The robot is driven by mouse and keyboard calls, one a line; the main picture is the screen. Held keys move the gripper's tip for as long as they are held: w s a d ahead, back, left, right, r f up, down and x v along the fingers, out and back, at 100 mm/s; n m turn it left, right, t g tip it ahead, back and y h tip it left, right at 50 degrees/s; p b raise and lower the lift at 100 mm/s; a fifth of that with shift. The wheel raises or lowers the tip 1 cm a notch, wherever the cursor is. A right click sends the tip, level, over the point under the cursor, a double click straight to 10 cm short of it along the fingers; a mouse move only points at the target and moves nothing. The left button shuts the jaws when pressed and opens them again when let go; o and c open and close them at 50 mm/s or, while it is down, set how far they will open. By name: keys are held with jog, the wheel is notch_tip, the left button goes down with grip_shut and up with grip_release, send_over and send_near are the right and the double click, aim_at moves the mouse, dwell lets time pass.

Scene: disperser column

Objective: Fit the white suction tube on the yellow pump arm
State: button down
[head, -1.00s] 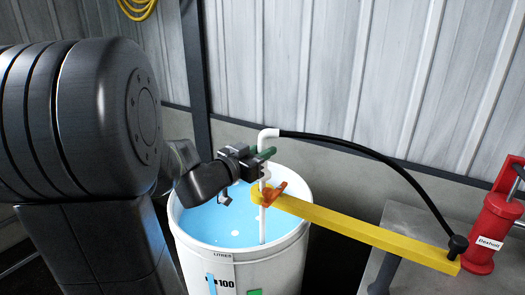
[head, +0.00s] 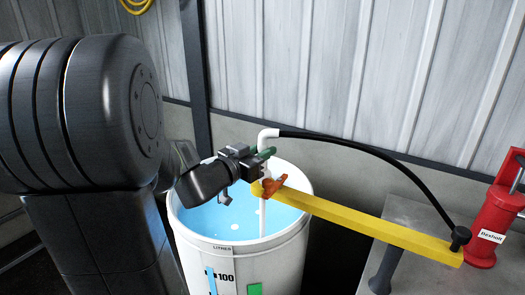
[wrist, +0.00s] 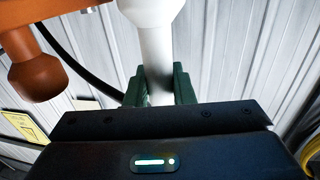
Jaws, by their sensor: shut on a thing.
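The white suction tube (head: 263,220) stands upright, its bent top joined to a black hose (head: 375,151) and its lower end in the bucket's blue liquid. My gripper (head: 264,154) is shut on the tube's upper part, below the bend. In the wrist view its green fingers (wrist: 159,88) flank the white tube (wrist: 156,35). The yellow pump arm (head: 365,222) reaches from the right to the tube, below my gripper. An orange clamp handle (head: 273,184) is at its end and also shows at the wrist view's left (wrist: 35,80). Whether the tube is seated in the arm's end cannot be told.
The white bucket (head: 240,262) stands below. The red pump (head: 492,225) is at the right, by a grey bench (head: 405,275). A corrugated wall (head: 330,70) with a dark post (head: 195,75) is close behind.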

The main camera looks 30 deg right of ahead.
jog(key=shift+f+b, duration=0.45)
jog(key=shift+f, duration=0.2)
jog(key=c, duration=1.2)
grip_release()
jog(key=shift+o, duration=0.2)
jog(key=shift+a, duration=0.1)
jog(key=v, duration=1.3)
jog(key=shift+a, duration=0.3)
jog(key=shift+s+r, duration=0.1)
